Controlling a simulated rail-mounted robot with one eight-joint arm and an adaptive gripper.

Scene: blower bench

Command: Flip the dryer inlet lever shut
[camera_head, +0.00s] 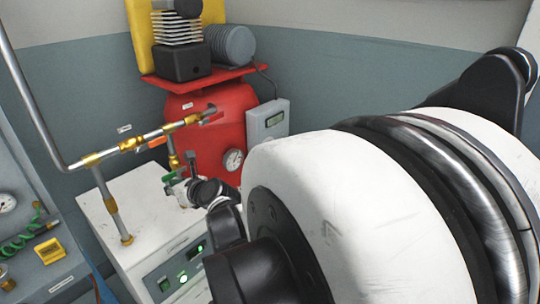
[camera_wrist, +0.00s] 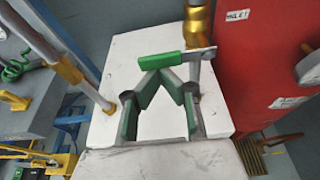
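The dryer is a white cabinet (camera_head: 150,220) below the pipework in the head view; its white top (camera_wrist: 125,60) fills the middle of the wrist view. A lever with a green handle (camera_wrist: 160,60) lies across the wrist view beside a brass fitting on a pipe, near a label reading INLET. My gripper (camera_wrist: 163,74) has green-lined fingers that bend inward, with the tips drawn together just below the handle in the picture. It looks shut, and I see nothing held between the tips. I cannot tell whether they touch the handle. In the head view my gripper (camera_head: 178,186) is small and partly hidden by my arm.
A red tank (camera_head: 205,130) with a gauge stands directly behind and right of the dryer. Pipes with brass fittings (camera_head: 145,138) and an orange lever (camera_head: 157,142) run above it. A grey bench (camera_head: 45,255) with a green coiled hose is on the left.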

